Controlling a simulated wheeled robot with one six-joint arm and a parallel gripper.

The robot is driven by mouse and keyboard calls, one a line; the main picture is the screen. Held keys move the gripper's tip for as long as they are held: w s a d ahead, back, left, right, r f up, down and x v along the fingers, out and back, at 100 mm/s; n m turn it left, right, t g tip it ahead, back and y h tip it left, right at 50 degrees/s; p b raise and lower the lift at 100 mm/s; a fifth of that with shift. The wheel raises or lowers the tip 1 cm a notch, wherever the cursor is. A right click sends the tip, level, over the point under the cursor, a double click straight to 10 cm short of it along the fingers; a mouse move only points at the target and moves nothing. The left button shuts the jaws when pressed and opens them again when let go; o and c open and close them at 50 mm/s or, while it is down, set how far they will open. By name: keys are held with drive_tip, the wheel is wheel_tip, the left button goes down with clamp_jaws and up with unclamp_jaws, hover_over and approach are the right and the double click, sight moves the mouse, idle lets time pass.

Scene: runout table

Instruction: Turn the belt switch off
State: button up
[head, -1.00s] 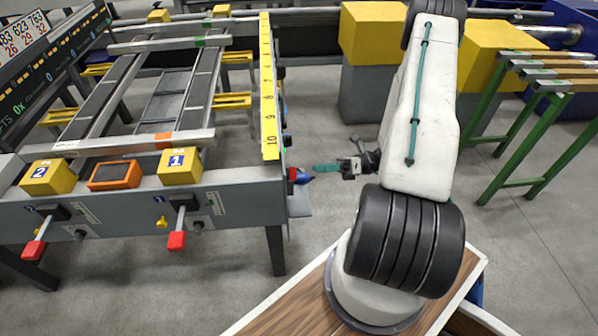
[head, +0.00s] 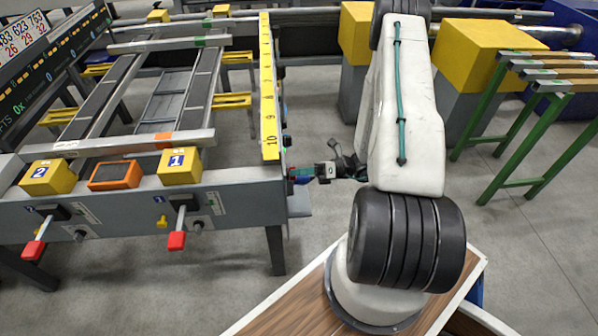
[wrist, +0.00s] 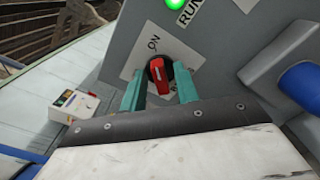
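The belt switch (wrist: 159,75) is a red rotary knob on a dark round base in the wrist view. It sits on a white plate marked "ON" on a grey panel, and its red handle points toward the ON side. My gripper (wrist: 160,88) has two teal fingers, open, one on each side of the knob. I cannot tell whether they touch it. In the head view my gripper (head: 300,177) is at the right end of the runout table, and the switch is mostly hidden there.
A green lamp (wrist: 176,3) glows above a "RUN" label. A blue round part (wrist: 302,84) sticks out to the right of the switch. The runout table (head: 240,205) carries two red-tipped levers at its front. Yellow blocks (head: 475,55) and green trestles (head: 520,150) stand right of my arm.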

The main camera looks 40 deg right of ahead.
clamp_jaws()
drive_tip(key=n, duration=1.7)
drive_tip(key=shift+s+a+n, duration=0.15)
drive_tip(key=shift+s+n, duration=0.1)
drive_tip(key=shift+n, duration=0.15)
idle(0.3)
drive_tip(key=shift+o, duration=1.2)
unclamp_jaws()
